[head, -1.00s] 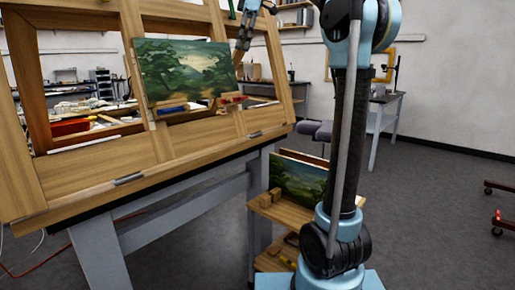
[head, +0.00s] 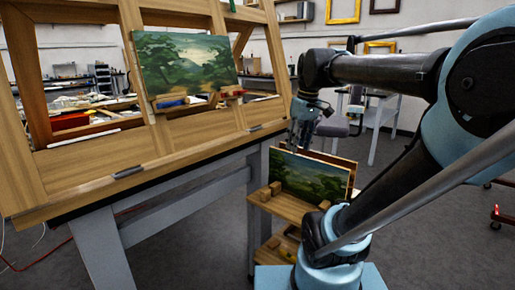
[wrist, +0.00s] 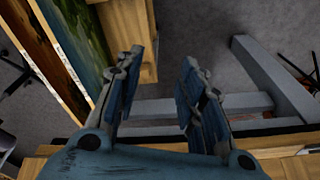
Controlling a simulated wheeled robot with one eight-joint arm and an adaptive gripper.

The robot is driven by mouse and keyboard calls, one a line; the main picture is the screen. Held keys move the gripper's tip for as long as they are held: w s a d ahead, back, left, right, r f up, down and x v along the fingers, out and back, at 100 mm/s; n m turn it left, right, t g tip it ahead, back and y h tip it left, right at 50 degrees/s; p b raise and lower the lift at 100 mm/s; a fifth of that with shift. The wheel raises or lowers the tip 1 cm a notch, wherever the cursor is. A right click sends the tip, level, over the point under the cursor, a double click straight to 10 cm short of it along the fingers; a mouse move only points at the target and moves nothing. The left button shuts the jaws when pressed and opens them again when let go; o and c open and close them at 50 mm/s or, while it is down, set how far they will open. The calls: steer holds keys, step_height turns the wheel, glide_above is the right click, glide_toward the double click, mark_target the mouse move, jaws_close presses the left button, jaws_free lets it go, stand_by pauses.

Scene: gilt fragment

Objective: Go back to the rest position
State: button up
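My gripper (head: 302,148) hangs pointing down above the small wooden cart, near the top of the painting that stands there. In the wrist view my gripper (wrist: 163,64) shows two blue fingers spread apart with nothing between them. A green landscape painting (head: 185,66) rests upright on the wooden easel frame (head: 165,150). A second landscape painting (head: 305,180) leans on the cart (head: 285,208). In the wrist view the edge of this painting (wrist: 75,30) runs along the upper left, left of my fingers.
The easel table's front edge and grey legs (head: 100,250) stand left of the cart. Small wooden blocks (head: 270,192) sit on the cart beside the painting. The floor to the right is mostly clear, with a red wheeled base (head: 503,216) at the far right edge.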

steer(key=s+d+f+m, duration=0.1)
steer(key=s+f+m, duration=0.1)
steer(key=f, duration=0.4)
steer(key=s+d+f+m, duration=0.2)
steer(key=s+f, duration=0.3)
steer(key=f, duration=0.2)
steer(key=s+d+f+m+h, duration=0.1)
steer(key=s+d+f, duration=0.1)
steer(key=f, duration=0.5)
steer(key=shift+s+f+m+t, duration=0.25)
steer(key=shift+s+m+t, duration=0.15)
steer(key=shift+s, duration=0.25)
steer(key=shift+d, duration=0.1)
steer(key=shift+w+f, duration=0.2)
steer(key=shift+w, duration=0.25)
